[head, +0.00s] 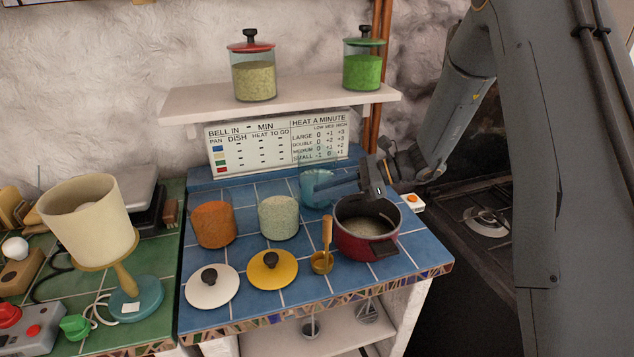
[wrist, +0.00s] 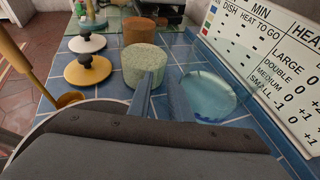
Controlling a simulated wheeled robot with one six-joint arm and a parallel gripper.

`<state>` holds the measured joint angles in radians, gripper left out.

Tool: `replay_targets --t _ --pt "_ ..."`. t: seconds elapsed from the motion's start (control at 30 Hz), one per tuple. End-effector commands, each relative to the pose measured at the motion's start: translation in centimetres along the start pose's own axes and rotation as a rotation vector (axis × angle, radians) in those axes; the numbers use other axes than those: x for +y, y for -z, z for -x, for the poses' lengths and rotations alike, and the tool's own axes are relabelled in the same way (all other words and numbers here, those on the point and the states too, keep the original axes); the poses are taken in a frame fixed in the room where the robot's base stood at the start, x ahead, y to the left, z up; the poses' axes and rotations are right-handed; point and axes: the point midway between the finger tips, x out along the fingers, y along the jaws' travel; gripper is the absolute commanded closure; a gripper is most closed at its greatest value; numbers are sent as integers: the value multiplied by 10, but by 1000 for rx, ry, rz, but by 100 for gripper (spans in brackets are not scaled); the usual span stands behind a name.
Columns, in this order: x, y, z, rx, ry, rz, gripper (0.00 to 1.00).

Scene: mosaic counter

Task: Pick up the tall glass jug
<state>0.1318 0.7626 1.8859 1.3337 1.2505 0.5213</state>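The tall glass jug (head: 316,180) is clear, pale blue glass and stands at the back of the blue tiled counter, in front of the sign. In the wrist view the jug (wrist: 208,95) is right of centre, close ahead, with its outline faint. My gripper (head: 335,190) reaches in from the right, low over the red pot, with its finger part passing in front of the jug. In the wrist view a narrow blue-grey finger part shows just left of the jug.
A red pot (head: 368,243) stands under my gripper. A pale green canister (head: 278,218) and an orange canister (head: 213,225) stand left of the jug. The sign (head: 280,143) leans behind.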

Motion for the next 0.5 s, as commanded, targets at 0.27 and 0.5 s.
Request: replay_targets --t 0.27,0.5 --pt "0 0 0 0 1 0 95" --pt "0 0 0 0 0 0 100"
